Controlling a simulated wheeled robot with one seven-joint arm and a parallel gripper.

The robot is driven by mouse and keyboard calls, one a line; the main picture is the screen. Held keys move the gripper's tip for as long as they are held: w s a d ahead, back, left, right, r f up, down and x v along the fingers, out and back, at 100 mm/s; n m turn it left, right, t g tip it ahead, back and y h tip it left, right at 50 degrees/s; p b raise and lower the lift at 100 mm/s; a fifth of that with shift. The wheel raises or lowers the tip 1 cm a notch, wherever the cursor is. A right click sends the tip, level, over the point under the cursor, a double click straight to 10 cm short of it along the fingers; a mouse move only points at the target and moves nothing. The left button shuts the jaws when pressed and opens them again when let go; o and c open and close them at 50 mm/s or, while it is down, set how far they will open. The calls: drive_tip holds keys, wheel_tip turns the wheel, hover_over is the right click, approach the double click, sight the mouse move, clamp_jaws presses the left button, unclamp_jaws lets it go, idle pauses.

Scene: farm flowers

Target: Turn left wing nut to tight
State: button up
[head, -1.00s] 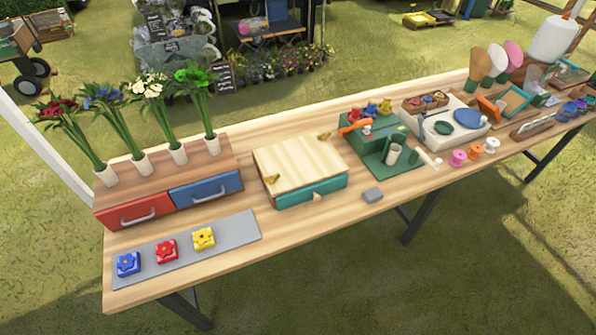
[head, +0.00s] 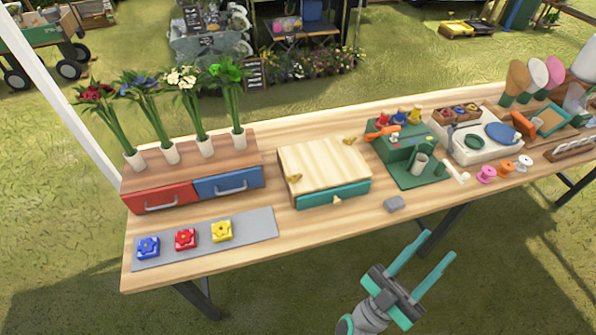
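A wooden press with a pale top board (head: 322,165) and a teal lower part (head: 345,192) sits in the middle of the table. A small brass wing nut (head: 294,179) is at the left of its top. Another brass wing nut (head: 349,140) is at the back right corner, and a brass piece (head: 337,200) shows at the front edge. They are too small to tell tight from loose. My gripper (head: 438,246) is open and empty, with teal fingers spread. In the picture it is below and right of the press, in front of the table, touching nothing.
A wooden drawer unit (head: 265,158) with flower vases stands left of the press. A grey mat (head: 262,222) with blue, red and yellow flower blocks lies front left. A grey block (head: 394,204) and a green stand (head: 415,178) are to the right. Bare table lies before the press.

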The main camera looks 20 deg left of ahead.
drive_tip(key=w+d+r+m+g+h, duration=0.1)
drive_tip(key=w+d+m+g+h, duration=0.25)
drive_tip(key=m+g, duration=0.7)
drive_tip(key=w+d+r+m+g+h, duration=0.25)
drive_tip(key=d+m+g+h, duration=0.4)
drive_tip(key=g, duration=0.75)
drive_tip(key=n+y, duration=1.1)
drive_tip(key=y, duration=1.4)
approach(294, 175)
drive_tip(key=shift+t, duration=0.35)
drive_tip(key=f, duration=0.8)
drive_tip(key=shift+s+a+f, duration=0.1)
drive_tip(key=shift+s+f, duration=0.1)
drive_tip(key=shift+s, duration=0.1)
